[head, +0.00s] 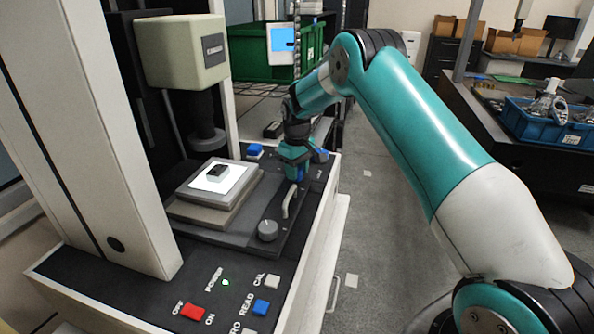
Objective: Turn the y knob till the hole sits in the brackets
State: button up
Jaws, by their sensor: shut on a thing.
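My gripper (293,171) points down at the right side of the measuring machine's stage base. It is shut on what looks like a knob, mostly hidden by the fingers; I take it as the y knob, though no label is readable. A separate round grey knob (267,231) stands free nearer the front. A pale curved handle (291,203) is just in front of my gripper. A small dark part (217,172) lies on the lit white stage (203,183) below the lens head (206,128). A small blue screen (283,38) stands behind; its hole and brackets are too small to make out.
The machine's pale column (100,130) rises at the left. A green crate (255,58) is behind. A blue bin (545,120) sits on the right bench.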

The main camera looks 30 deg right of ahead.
jog(key=shift+r, duration=0.1)
jog(key=o, duration=0.9)
notch_tip(320, 180, up, 17)
jog(key=b, duration=0.2)
jog(key=shift+r+b, duration=0.15)
jog(key=shift+b, duration=0.2)
jog(key=s+a+r+n+y, duration=0.1)
jog(key=s+a+r, duration=0.1)
jog(key=s+a, duration=0.6)
jog(key=s+a+r+n+y, duration=0.1)
jog(key=s+a+r, duration=0.1)
jog(key=s+a, duration=0.65)
jog(key=s+a+f, duration=0.1)
jog(key=s, duration=0.7)
jog(key=s+a+f+n+y, duration=0.1)
jog(key=s+a+f, duration=0.1)
jog(key=s, duration=0.6)
jog(key=s+a+f+y, duration=0.1)
jog(key=s, duration=0.7)
jog(key=shift+a+f, duration=0.15)
jog(key=shift+f, duration=0.05)
